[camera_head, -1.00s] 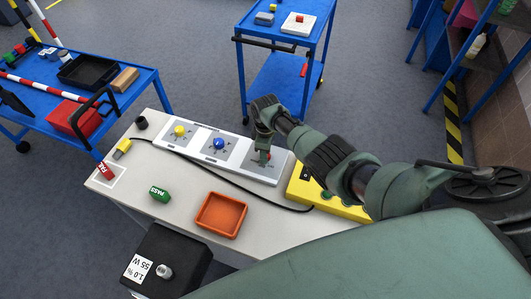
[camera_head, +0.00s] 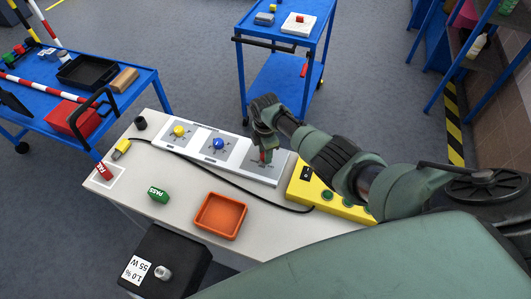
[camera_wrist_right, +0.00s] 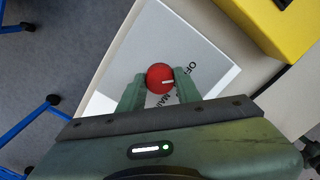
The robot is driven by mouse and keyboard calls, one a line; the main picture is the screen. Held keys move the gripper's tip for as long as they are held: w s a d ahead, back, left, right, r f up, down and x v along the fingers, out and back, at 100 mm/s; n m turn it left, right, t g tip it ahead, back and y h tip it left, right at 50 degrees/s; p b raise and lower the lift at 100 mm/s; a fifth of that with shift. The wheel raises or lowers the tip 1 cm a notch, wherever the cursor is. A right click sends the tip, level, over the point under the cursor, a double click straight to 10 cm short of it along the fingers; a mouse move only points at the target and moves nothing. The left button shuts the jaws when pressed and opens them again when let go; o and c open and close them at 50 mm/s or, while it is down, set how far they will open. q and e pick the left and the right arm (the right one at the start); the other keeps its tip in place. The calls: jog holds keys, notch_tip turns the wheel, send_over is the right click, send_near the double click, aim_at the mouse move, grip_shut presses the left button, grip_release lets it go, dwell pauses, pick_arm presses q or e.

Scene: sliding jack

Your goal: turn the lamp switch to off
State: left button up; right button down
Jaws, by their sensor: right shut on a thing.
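Three round knobs stand on a panel of light plates in the head view: a yellow knob (camera_head: 179,131), a blue knob (camera_head: 219,144) and a red knob (camera_wrist_right: 160,78). Their lamp labels are too small to read in the head view. My right gripper (camera_head: 263,153) is at the red knob, at the panel's right end. In the right wrist view its two fingers (camera_wrist_right: 160,82) are shut on opposite sides of the red knob. The plate (camera_wrist_right: 205,52) carries "OFF" and partly hidden lettering like "MAIN". My left gripper is not in view.
A yellow box with green buttons (camera_head: 302,184) stands right of the panel. An orange tray (camera_head: 221,216), a green PASS block (camera_head: 159,194) and a red block (camera_head: 104,171) lie on the table. A black cable runs in front of the panel.

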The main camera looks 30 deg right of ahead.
dwell(0.4)
jog(key=c, duration=1)
grip_release()
jog(key=shift+r, duration=3.85)
